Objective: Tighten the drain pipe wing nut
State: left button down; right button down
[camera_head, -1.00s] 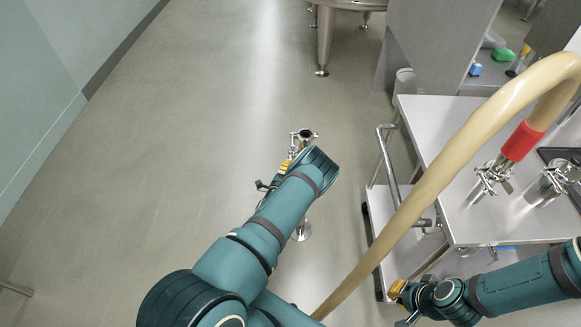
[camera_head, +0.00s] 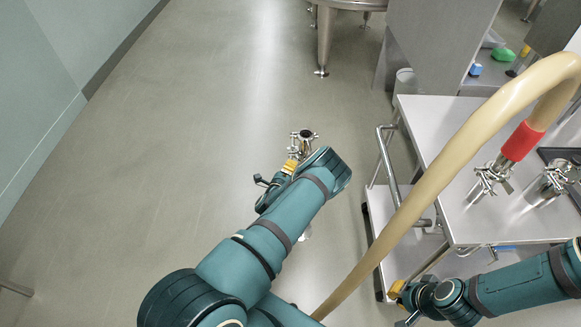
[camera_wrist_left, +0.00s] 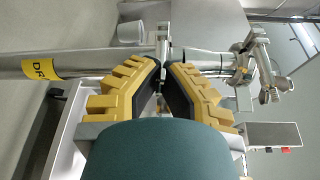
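The steel drain pipe (camera_head: 306,134) stands upright on the floor, with a clamp and small metal fittings around its top. My left forearm hides most of its lower part. My left gripper (camera_head: 291,165) is just below and beside the clamp. In the left wrist view the pipe (camera_wrist_left: 95,63) runs sideways and carries a yellow label. The yellow left fingers (camera_wrist_left: 163,68) have their tips close together at a thin metal piece (camera_wrist_left: 163,42), which looks like the wing nut. Whether they grip it is unclear. My right gripper (camera_head: 398,291) is low at the right, away from the pipe; its fingers are too small to judge.
A steel cart (camera_head: 440,130) at the right bears two clamped pipe fittings. A thick beige hose (camera_head: 440,175) with a red sleeve (camera_head: 521,141) arches before it. A vat leg (camera_head: 324,45) stands at the back. The floor left of the pipe is clear.

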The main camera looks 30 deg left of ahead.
pick_arm(q)
jog(key=shift+w, duration=0.1)
jog(key=c, duration=1.2)
grip_release()
jog(key=shift+d, duration=0.1)
jog(key=shift+o, duration=0.2)
jog(key=s+d+r, duration=0.1)
jog(key=s+d, duration=0.1)
jog(key=s, duration=1)
jog(key=shift+w, duration=0.1)
